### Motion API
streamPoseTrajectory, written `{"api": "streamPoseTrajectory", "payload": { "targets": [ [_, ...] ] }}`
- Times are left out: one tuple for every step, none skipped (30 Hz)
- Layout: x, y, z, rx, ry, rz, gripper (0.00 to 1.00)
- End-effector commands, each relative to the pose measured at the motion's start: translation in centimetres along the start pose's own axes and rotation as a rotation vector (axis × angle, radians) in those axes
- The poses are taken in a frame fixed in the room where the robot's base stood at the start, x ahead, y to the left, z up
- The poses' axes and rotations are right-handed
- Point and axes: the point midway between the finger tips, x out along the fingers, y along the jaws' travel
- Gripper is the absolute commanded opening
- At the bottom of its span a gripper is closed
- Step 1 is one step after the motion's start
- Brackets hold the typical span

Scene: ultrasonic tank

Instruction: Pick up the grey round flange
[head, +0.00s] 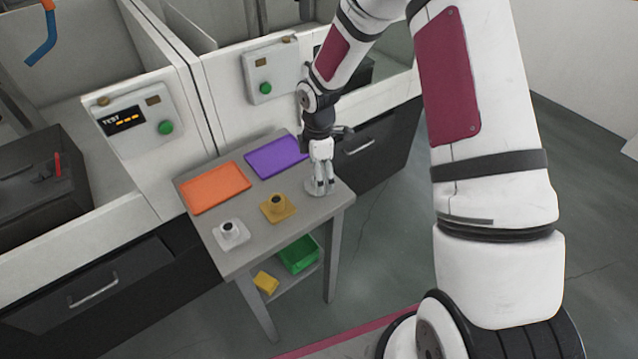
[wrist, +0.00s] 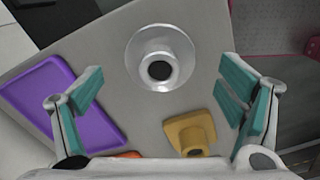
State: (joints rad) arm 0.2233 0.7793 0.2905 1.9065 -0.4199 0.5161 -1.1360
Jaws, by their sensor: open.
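The grey round flange (wrist: 146,50) has a wide disc and a raised hub with a dark hole. In the wrist view it lies at the top middle, ahead of and between the spread fingers. In the head view it (head: 309,187) sits near the right corner of the table, partly hidden by my fingers. My gripper (wrist: 160,82) is open, with both finger pads clear of the flange in the wrist view. In the head view my gripper (head: 321,172) points down over the flange. I cannot tell its exact height above it.
A yellow square flange (head: 278,208) stands close by on the grey table (head: 245,208), and a whitish flange (head: 231,234) farther left. An orange tray (head: 215,188) and a purple tray (head: 275,156) lie along the back. A green bin (head: 299,254) is on the lower shelf.

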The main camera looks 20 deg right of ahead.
Motion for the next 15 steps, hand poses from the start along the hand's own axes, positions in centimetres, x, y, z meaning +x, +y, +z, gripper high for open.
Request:
{"api": "streamPoseTrajectory", "payload": {
  "targets": [
    [0.7, -0.2, -0.1, 0.0, 0.0, -0.003, 0.88],
    [1.1, -0.1, -0.1, 0.0, 0.0, -0.002, 0.88],
    [1.6, -0.1, -0.1, 0.0, 0.0, -0.002, 0.88],
    [1.9, -0.1, -0.1, 0.0, 0.0, -0.001, 0.88],
    [2.1, -0.1, 0.0, 0.0, -0.001, -0.001, 0.88],
    [2.3, 0.0, 0.0, 0.0, -0.001, 0.0, 0.88],
    [2.4, 0.0, 0.0, 0.001, 0.0, 0.001, 0.88],
    [2.4, 0.0, 0.0, 0.001, 0.0, 0.001, 0.88],
    [2.5, 0.0, 0.0, 0.001, 0.0, 0.002, 0.88],
    [2.5, 0.0, 0.0, 0.001, 0.0, 0.002, 0.88],
    [2.5, 0.0, 0.0, 0.001, 0.0, 0.002, 0.88],
    [2.5, 0.0, 0.0, 0.001, 0.0, 0.002, 0.88],
    [2.5, 0.0, 0.0, 0.001, 0.0, 0.002, 0.88],
    [2.5, 0.0, 0.0, 0.001, 0.0, 0.001, 0.86],
    [2.4, 0.0, 0.0, 0.001, 0.0, 0.001, 0.77]
  ]
}}
